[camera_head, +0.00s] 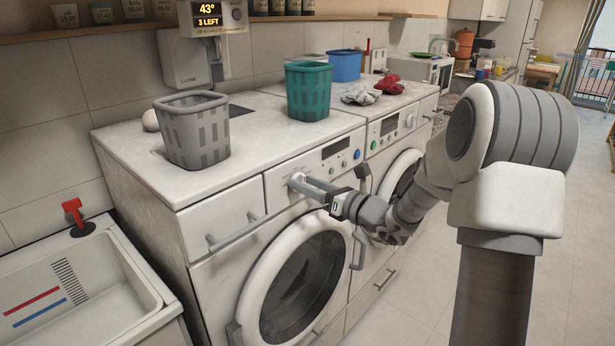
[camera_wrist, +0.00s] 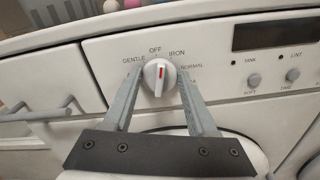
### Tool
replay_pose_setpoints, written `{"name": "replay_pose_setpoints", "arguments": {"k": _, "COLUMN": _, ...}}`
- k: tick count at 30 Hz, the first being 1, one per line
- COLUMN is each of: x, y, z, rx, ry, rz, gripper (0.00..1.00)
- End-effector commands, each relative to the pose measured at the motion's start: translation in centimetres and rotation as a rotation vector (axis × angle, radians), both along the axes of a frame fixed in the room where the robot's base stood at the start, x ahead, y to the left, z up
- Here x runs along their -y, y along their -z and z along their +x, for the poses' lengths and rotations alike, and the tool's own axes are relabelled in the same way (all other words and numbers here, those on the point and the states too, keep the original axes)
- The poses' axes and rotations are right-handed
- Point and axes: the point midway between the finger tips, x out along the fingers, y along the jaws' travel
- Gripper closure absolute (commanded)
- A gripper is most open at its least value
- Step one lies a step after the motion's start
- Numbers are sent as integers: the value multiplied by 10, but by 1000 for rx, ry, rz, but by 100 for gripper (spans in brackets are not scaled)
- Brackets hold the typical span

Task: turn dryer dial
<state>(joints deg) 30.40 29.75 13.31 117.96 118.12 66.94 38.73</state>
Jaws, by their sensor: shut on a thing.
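The dryer (camera_head: 190,262) is the white left-hand machine with a round door. Its white dial (camera_wrist: 158,78) bears a red line that stands about upright below the word OFF. GENTLE is printed to the left, IRON and NORMAL to the right. My gripper (camera_head: 298,182) reaches the dial from the right in the head view and hides most of it there. In the wrist view my gripper (camera_wrist: 159,76) has one finger on each side of the dial and is shut on it.
A dark display (camera_wrist: 275,31) and small knobs lie right of the dial. A drawer handle (camera_head: 237,232) juts out to the left. A grey basket (camera_head: 195,130) and a green basket (camera_head: 308,90) stand on top. A sink (camera_head: 85,285) is at lower left.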

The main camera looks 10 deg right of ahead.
Motion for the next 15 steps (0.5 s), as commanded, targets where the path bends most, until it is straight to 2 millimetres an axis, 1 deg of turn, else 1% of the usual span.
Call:
{"name": "replay_pose_setpoints", "arguments": {"k": 1, "x": 1, "y": -5, "z": 0, "rx": -29, "ry": 0, "rz": 36, "gripper": 98}}
{"name": "replay_pose_setpoints", "arguments": {"k": 15, "x": 2, "y": -5, "z": 1, "rx": -292, "ry": 1, "rz": 398, "gripper": 98}}
